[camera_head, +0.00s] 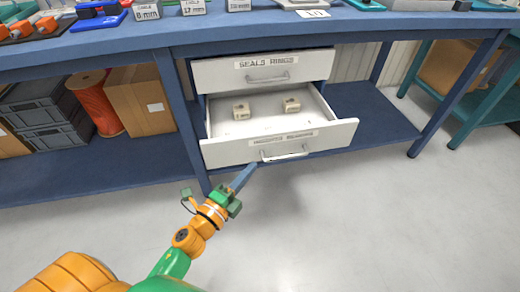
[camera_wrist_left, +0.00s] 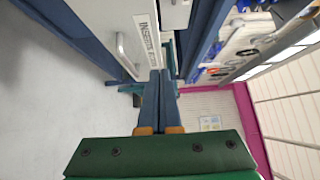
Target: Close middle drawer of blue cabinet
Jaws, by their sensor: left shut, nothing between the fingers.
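The blue cabinet is a blue workbench frame (camera_head: 182,115) with white drawers. The open drawer (camera_head: 225,150) is pulled well out below the upper drawer (camera_head: 215,75) and holds two small beige blocks (camera_head: 291,104). Its white front has a label and a bar handle (camera_head: 284,155). My left gripper (camera_head: 248,172) is shut and empty, its blue fingers just below and in front of the drawer front's lower edge, left of the handle. In the left wrist view the fingers (camera_wrist_left: 158,88) are together near the labelled drawer front (camera_wrist_left: 145,22); contact is unclear. My right gripper is not in view.
Grey crates (camera_head: 45,115), an orange spool (camera_head: 100,105) and a cardboard box (camera_head: 140,100) stand on the lower shelf at left. Bench legs (camera_head: 455,100) flank the drawers. Items lie on the bench top. The floor in front is clear.

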